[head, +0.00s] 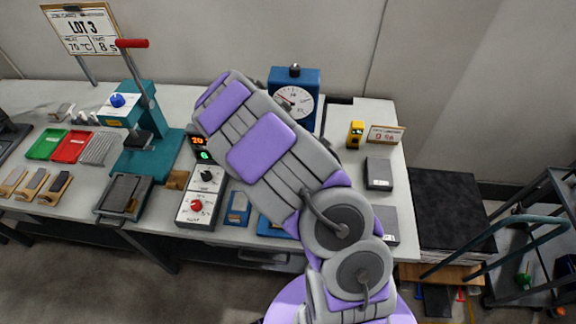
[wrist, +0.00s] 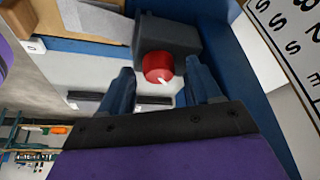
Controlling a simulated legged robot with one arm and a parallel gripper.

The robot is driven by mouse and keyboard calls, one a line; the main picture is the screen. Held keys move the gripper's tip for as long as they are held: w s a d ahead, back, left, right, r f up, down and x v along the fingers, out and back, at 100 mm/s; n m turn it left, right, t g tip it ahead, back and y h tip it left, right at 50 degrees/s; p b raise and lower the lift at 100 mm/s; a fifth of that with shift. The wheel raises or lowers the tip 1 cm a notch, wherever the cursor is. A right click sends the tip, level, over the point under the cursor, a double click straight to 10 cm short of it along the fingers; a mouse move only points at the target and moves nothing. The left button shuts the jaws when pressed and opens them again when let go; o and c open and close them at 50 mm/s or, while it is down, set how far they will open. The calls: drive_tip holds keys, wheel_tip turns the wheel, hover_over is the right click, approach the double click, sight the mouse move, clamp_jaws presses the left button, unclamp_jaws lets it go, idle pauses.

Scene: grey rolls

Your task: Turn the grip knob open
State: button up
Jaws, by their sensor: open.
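A red knob (wrist: 157,67) with a white pointer mark sits on a dark grey block (wrist: 168,37) in the wrist view. My gripper (wrist: 160,70) is open, with its two blue fingers to the left and right of the knob's near side. No clear contact with the knob shows, and the exact depth between them is hard to tell. In the head view my arm covers this spot, and neither my fingers nor this knob can be made out. A blue gauge stand (head: 307,80) with a round dial shows just behind my arm.
A white control box (head: 190,222) with a red dial stands left of my arm. A teal press (head: 150,145) with a red-tipped lever is farther left. A yellow device (head: 355,134) and grey blocks sit right. A printed white panel (wrist: 300,25) borders the wrist view's right.

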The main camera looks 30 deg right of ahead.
drive_tip(key=shift+d, duration=0.1)
drive_tip(key=c, duration=1)
drive_tip(key=shift+c, duration=0.2)
drive_tip(key=shift+n, duration=0.3)
drive_tip(key=n, duration=0.1)
drive_tip(key=n+t+p, duration=0.1)
drive_tip(key=n, duration=0.1)
drive_tip(key=shift+s+t, duration=0.2)
drive_tip(key=shift+t, duration=0.1)
drive_tip(key=n+t+p, duration=0.1)
drive_tip(key=n, duration=0.2)
drive_tip(key=n+y+p, duration=0.1)
drive_tip(key=n, duration=0.1)
drive_tip(key=shift+s+r+n+t+p, duration=0.1)
drive_tip(key=shift+n+t+p, duration=0.2)
drive_tip(key=shift+n+t, duration=0.1)
drive_tip(key=n+t+y+p, duration=0.1)
drive_tip(key=n+p, duration=0.1)
drive_tip(key=n, duration=0.1)
drive_tip(key=shift+d+r+n+p, duration=0.1)
drive_tip(key=shift+d+n+p, duration=0.05)
drive_tip(key=shift+n+p, duration=0.15)
drive_tip(key=n+y+p, duration=0.1)
drive_tip(key=n+p, duration=0.1)
drive_tip(key=n+y+p, duration=0.1)
drive_tip(key=n, duration=0.1)
drive_tip(key=shift+d+n+t+p, duration=0.15)
drive_tip(key=shift+n+t+p, duration=0.25)
